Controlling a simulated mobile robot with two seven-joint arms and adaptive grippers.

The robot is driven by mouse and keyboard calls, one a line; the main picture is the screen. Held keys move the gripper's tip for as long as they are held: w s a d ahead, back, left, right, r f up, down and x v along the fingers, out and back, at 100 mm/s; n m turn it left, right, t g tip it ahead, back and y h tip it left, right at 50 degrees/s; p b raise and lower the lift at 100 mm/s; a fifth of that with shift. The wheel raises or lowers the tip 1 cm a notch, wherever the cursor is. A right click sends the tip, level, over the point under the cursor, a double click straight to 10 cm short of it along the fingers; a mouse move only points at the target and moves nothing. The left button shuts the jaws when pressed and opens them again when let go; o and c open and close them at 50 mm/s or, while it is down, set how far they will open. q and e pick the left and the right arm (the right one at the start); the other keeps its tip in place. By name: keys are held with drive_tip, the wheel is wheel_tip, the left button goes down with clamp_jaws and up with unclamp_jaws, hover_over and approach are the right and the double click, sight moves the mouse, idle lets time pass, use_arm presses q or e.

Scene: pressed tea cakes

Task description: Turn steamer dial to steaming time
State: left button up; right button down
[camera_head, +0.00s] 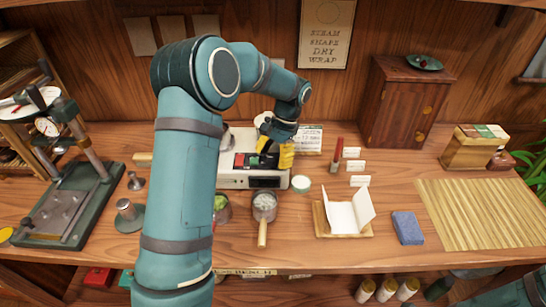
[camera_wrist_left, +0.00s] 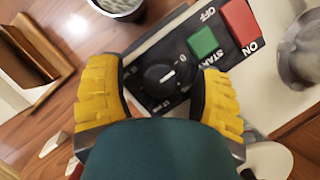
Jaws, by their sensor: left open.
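The steamer (camera_head: 232,178) is a white box on the table, partly hidden behind my left arm in the head view. Its black panel carries a round black dial (camera_wrist_left: 166,75) with a white pointer mark, a green button (camera_wrist_left: 203,42) and a red button (camera_wrist_left: 239,22). My left gripper (camera_head: 276,150) is over the panel. In the left wrist view its yellow fingers (camera_wrist_left: 160,95) are spread on either side of the dial, with gaps between them and it. Whether the fingertips touch the panel cannot be told. My right gripper is not in view.
A press (camera_head: 75,195) stands at the left. A wooden cabinet (camera_head: 392,105) stands at the back right. A bamboo mat (camera_head: 478,215) and a blue cloth (camera_head: 408,228) lie at the right.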

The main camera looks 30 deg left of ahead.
use_arm(q)
drive_tip(key=shift+c, duration=0.2)
clamp_jaws()
drive_tip(key=shift+m, duration=0.3)
drive_tip(key=shift+r+m+y+p, duration=0.1)
drive_tip(key=shift+m+y+p, duration=0.3)
drive_tip(key=shift+m+p, duration=0.45)
drive_tip(key=m+y+p, duration=0.1)
drive_tip(key=m+p, duration=0.1)
drive_tip(key=m, duration=0.1)
drive_tip(key=shift+d+m+t, duration=0.1)
drive_tip(key=shift+m+t, duration=0.15)
drive_tip(key=shift+t, duration=0.15)
drive_tip(key=m+t+y+p, duration=0.1)
drive_tip(key=m, duration=0.2)
drive_tip(key=shift+s+m, duration=0.1)
drive_tip(key=shift+m, duration=0.2)
drive_tip(key=m+t, duration=0.1)
drive_tip(key=m, duration=0.1)
drive_tip(key=m+t+p, duration=0.1)
drive_tip(key=m, duration=0.2)
drive_tip(key=shift+y, duration=0.4)
drive_tip(key=m+t, duration=0.1)
drive_tip(key=m, duration=0.2)
drive_tip(key=m+t+p, duration=0.1)
drive_tip(key=m, duration=0.2)
drive_tip(key=shift+h, duration=0.3)
drive_tip(key=shift+m, duration=0.3)
